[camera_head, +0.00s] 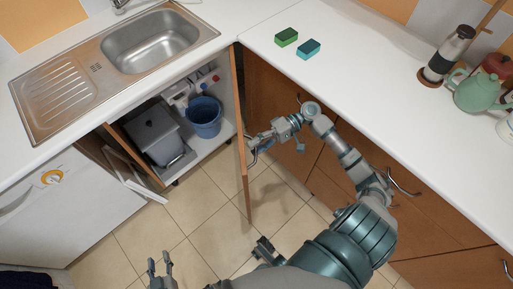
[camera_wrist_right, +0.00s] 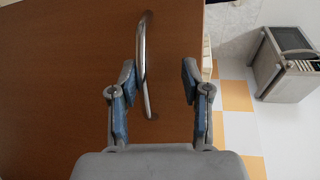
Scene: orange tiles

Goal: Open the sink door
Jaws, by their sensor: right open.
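The sink door (camera_head: 241,130) is a brown wooden panel, seen nearly edge-on in the head view. It stands swung out from the cabinet, leaving the space under the sink exposed. My right gripper (camera_head: 252,144) is at the door's outer face. In the right wrist view, its fingers (camera_wrist_right: 157,85) are open, and the curved metal door handle (camera_wrist_right: 142,45) shows between them, closer to the left finger. I cannot tell whether they touch. My left gripper (camera_head: 161,265) is low at the bottom edge, with its fingers apart, away from the door.
The open cabinet holds a blue bucket (camera_head: 205,118) and a grey bin (camera_head: 153,135). The metal sink (camera_head: 150,40) is above. Two sponges (camera_head: 297,42), a teapot (camera_head: 478,92) and a grinder (camera_head: 447,55) stand on the white counter. Tiled floor (camera_head: 205,215) is clear before the cabinet.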

